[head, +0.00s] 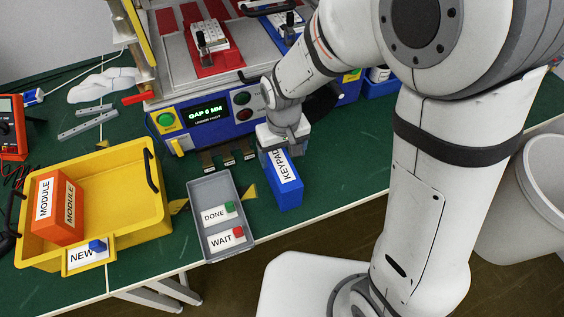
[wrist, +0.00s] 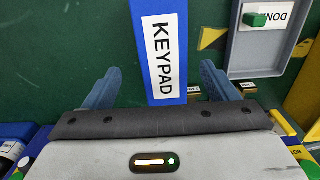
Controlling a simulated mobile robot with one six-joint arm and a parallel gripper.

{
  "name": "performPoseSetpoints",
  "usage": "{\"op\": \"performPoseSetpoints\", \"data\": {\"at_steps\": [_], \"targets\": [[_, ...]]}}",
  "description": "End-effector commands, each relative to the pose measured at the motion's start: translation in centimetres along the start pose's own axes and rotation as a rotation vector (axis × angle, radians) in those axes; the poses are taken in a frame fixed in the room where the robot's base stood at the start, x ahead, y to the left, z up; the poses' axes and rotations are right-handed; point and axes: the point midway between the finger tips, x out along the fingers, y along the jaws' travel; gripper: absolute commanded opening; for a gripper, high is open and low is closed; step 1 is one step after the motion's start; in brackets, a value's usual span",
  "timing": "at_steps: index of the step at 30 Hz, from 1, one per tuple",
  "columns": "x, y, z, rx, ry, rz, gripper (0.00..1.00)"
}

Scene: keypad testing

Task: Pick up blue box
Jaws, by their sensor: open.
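The blue box (head: 287,188), with a white label reading KEYPAD, stands on the green table between the grey tray and my arm. In the wrist view the blue box (wrist: 139,45) reaches from the top edge down to between my fingers. My gripper (head: 277,150) is at the box's far end, partly hiding it. In the wrist view my gripper (wrist: 158,85) is open, one blue-grey finger on each side of the box, with a gap on both sides. The fingertips are not clear in the head view.
A grey tray (head: 209,188) with DONE and WAIT labels lies just left of the box. The blue-and-grey test machine (head: 207,138) stands behind. The table's front edge is close.

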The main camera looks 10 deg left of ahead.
Motion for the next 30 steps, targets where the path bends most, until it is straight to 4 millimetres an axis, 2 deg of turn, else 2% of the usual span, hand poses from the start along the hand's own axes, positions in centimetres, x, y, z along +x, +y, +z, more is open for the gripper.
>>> {"op": "performPoseSetpoints", "data": {"at_steps": [3, 11, 19, 23, 30], "targets": [[1.2, -0.5, -0.2, -0.011, -0.007, 0.000, 0.80], [3.9, -0.5, -0.2, -0.010, -0.008, 0.001, 0.80], [7.4, -0.6, -0.3, -0.011, -0.007, 0.000, 0.80], [8.1, -0.6, -0.3, -0.011, -0.005, 0.000, 0.80], [8.2, -0.6, -0.3, -0.011, -0.004, 0.000, 0.78]]}}
